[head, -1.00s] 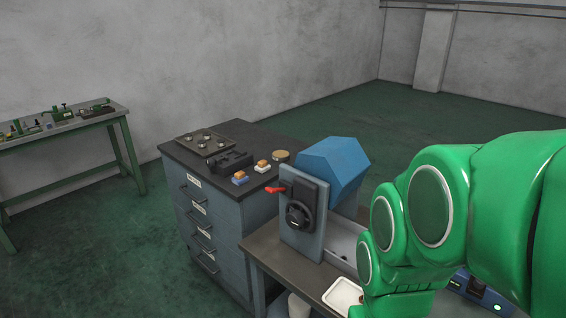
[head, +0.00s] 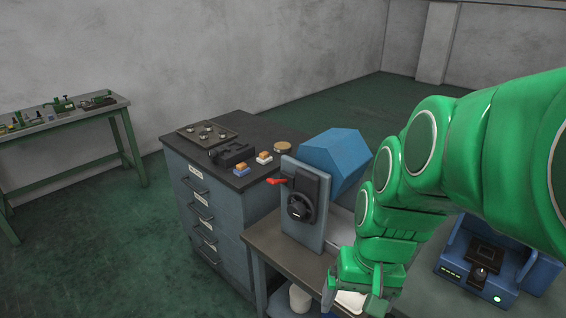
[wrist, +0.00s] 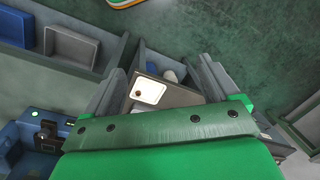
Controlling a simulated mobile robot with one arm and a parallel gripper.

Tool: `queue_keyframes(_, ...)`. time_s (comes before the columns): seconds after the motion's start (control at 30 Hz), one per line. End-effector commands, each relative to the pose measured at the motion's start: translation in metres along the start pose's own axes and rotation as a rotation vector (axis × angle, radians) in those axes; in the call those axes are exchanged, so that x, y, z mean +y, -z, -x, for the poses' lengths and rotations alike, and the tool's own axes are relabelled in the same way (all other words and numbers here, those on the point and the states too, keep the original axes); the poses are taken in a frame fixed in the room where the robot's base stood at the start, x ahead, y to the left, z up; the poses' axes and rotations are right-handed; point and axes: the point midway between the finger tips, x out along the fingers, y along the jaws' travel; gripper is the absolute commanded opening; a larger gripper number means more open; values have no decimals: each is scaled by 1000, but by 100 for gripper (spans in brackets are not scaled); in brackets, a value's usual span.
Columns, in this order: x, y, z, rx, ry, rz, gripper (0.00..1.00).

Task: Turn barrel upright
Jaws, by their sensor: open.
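The blue faceted barrel (head: 335,155) sits tilted behind a grey upright plate (head: 300,225) on the bench; its mouth is not visible. The plate carries a black handwheel (head: 301,207) and a red lever (head: 277,181). My gripper (head: 352,300) is open and empty, pointing down, in front of and below the barrel, near a white tray (head: 350,302) that it partly covers. In the wrist view, my gripper's fingers (wrist: 160,85) stand wide apart, with the white tray (wrist: 150,91) showing between them with a small brown spot on it. The barrel is not clearly visible there.
The brown-topped bench (head: 272,240) abuts a drawer cabinet (head: 212,205) holding small blocks and a plate of knobs. A blue device (head: 485,265) with lights stands at the right. A green workbench (head: 60,125) is at far left. Open green floor (head: 110,240) lies in front.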

Motion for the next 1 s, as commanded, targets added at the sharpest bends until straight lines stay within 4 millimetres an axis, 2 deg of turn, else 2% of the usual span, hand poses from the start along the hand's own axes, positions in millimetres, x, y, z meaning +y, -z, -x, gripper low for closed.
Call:
queue_keyframes(0.1, 4, 17, -3, 4, -15, -17, 88)
queue_keyframes(0.37, 34, 37, -20, -66, -176, 1, 88)
queue_keyframes(0.73, 80, 80, -40, -164, -499, 77, 88)
queue_keyframes(1.0, 100, 120, -46, -204, -752, 171, 88)
